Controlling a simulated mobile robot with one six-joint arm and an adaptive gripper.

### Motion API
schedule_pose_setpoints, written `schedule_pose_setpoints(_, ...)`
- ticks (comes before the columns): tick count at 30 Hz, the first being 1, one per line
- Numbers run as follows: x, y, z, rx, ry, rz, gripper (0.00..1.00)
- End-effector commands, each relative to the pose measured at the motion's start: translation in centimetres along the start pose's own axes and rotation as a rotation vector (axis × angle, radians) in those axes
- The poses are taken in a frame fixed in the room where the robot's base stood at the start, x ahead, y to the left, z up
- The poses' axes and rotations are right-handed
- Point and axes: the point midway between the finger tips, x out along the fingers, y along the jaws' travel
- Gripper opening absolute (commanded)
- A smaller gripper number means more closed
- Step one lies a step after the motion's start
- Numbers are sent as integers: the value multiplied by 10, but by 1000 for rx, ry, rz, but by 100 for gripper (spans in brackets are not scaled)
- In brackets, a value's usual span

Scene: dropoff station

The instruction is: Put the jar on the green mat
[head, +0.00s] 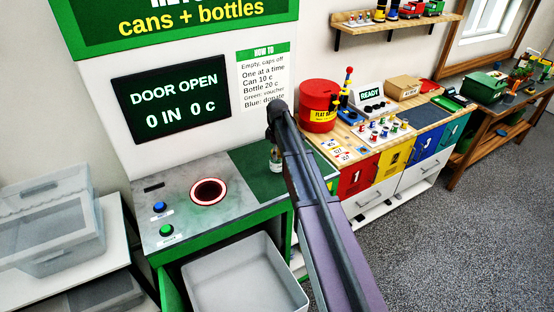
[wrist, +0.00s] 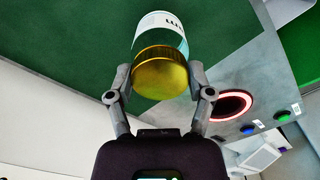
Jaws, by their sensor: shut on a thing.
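My gripper (wrist: 160,96) is shut on the jar (wrist: 163,72), with one finger on each side of its gold lid. The jar has clear glass and a white label with dark print. In the head view the jar (head: 275,158) shows small beside my arm, which hides part of it. The green mat (head: 250,181) lies on the right part of the grey counter, and the jar appears over it. The mat (wrist: 70,40) also fills the upper left of the wrist view. I cannot tell whether the jar's base touches the mat.
The grey counter (head: 182,233) has a red-ringed round opening (head: 208,191), a blue button (head: 159,208) and a green button (head: 167,231). A grey bin (head: 245,280) sits below. A red canister (head: 319,105) stands on the wooden bench to the right.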

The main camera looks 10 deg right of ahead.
Motion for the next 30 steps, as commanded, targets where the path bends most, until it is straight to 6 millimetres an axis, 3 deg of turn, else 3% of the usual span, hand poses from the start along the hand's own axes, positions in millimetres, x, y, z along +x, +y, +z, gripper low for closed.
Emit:
schedule_pose_setpoints(1, 10, -1, 0, 0, 0, 0, 13)
schedule_pose_setpoints(9, 27, -1, 0, -1, 0, 0, 13)
schedule_pose_setpoints(26, 31, -1, -1, -2, 0, 0, 13)
schedule_pose_setpoints(27, 31, -1, -1, -2, 0, 0, 71)
schedule_pose_setpoints(30, 30, -1, -1, -2, 0, 0, 100)
